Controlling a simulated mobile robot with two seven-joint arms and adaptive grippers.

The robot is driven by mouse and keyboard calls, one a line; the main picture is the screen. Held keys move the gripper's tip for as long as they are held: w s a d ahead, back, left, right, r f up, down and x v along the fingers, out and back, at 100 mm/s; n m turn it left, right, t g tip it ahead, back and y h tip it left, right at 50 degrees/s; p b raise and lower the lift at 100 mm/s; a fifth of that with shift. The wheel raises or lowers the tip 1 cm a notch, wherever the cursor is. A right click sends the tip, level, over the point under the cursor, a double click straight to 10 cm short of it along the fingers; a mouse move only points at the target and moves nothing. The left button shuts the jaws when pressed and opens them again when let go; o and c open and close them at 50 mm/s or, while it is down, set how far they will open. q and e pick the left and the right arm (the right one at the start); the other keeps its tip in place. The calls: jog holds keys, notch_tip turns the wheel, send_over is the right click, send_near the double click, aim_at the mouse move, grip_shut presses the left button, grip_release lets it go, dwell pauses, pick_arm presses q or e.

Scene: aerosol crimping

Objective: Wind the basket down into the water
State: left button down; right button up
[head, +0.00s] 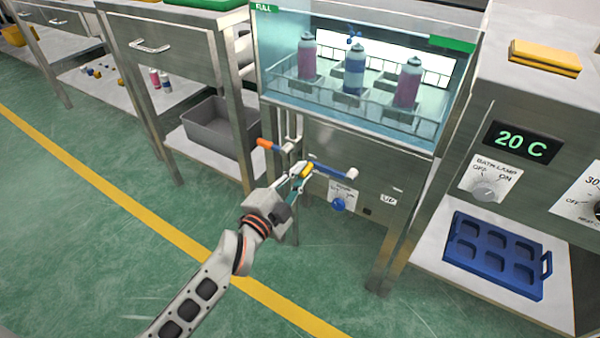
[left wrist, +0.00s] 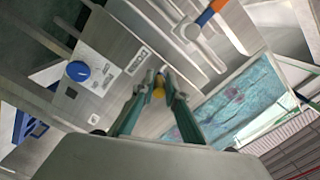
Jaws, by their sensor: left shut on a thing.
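The glass-fronted tank (head: 345,122) stands at the centre of the head view with a wire basket (head: 392,112) inside. The basket holds three upright cans, a pink one (head: 307,62), a blue one (head: 354,72) and another pink one (head: 406,86). I cannot tell where the water surface lies against the basket. My left gripper (head: 303,171) is below the tank front, shut on a yellow grip (left wrist: 159,88), which looks like a crank handle. A blue bar (head: 328,168) with a pale end lies just right of the fingertips. My right gripper is not in view.
An orange-ended lever (head: 268,144) is left of my gripper. A blue knob (head: 338,204) is below it. At right are a bench with a 20 C display (head: 521,142) and a blue tray (head: 494,254). A grey bin (head: 215,128) sits on the left shelf.

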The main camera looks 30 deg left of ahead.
pick_arm(q)
jog(key=shift+s+d+f, duration=0.1)
jog(key=shift+d+f, duration=0.05)
jog(key=shift+d, duration=0.45)
jog(key=c, duration=2.1)
grip_release()
jog(key=shift+o, duration=0.3)
jog(key=shift+a, duration=0.1)
jog(key=s, duration=1.2)
jog(key=shift+a, duration=0.15)
